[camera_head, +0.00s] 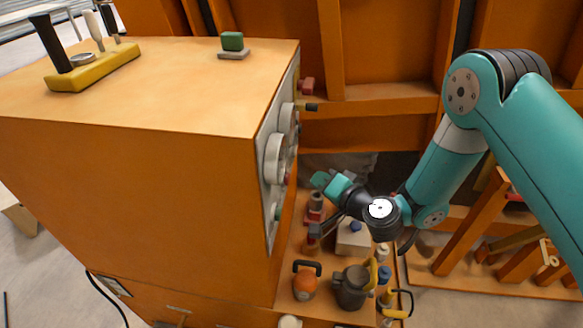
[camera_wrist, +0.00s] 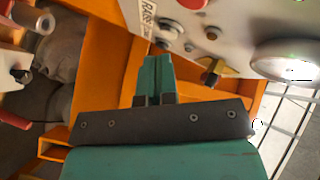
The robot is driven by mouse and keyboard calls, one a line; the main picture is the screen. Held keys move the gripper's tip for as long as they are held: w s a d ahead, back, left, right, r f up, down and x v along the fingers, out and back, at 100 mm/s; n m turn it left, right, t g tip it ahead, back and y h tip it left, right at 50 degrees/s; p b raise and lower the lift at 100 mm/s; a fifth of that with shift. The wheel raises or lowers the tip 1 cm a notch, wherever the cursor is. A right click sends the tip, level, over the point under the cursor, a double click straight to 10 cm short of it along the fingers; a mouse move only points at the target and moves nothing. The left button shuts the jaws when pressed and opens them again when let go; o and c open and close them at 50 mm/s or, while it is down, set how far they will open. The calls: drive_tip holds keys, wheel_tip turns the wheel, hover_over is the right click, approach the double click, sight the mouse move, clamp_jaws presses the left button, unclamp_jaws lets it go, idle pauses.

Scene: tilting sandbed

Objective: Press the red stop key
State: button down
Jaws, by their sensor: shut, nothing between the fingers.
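The orange cabinet (camera_head: 190,180) has a grey control panel (camera_head: 268,130) on its right side, seen at a steep angle. A red part (camera_head: 307,86) sticks out near the panel's far upper end, and a smaller red one (camera_head: 287,178) sits lower down. In the wrist view a red button (camera_wrist: 193,4) shows at the top edge on the panel (camera_wrist: 235,18), partly cut off. I cannot tell which red part is the stop key. My gripper (camera_head: 322,180) is shut and empty, right of the panel and apart from it; its teal fingers (camera_wrist: 156,72) point toward the panel's lower edge in the wrist view.
Round dials (camera_head: 276,158) and a black-ended knob (camera_head: 311,107) jut from the panel. A shelf below my gripper holds an orange-and-black item (camera_head: 305,282), a dark jug (camera_head: 351,288) and several bottles. A yellow tray (camera_head: 95,68) and a green block (camera_head: 232,41) lie on the cabinet top.

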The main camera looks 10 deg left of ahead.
sight(286, 179)
drive_tip(key=shift+a+p, duration=1.45)
drive_tip(key=shift+a, duration=0.3)
idle(0.8)
drive_tip(key=shift+w+a+p, duration=0.1)
drive_tip(key=shift+a+p, duration=0.2)
drive_tip(key=shift+a, duration=0.1)
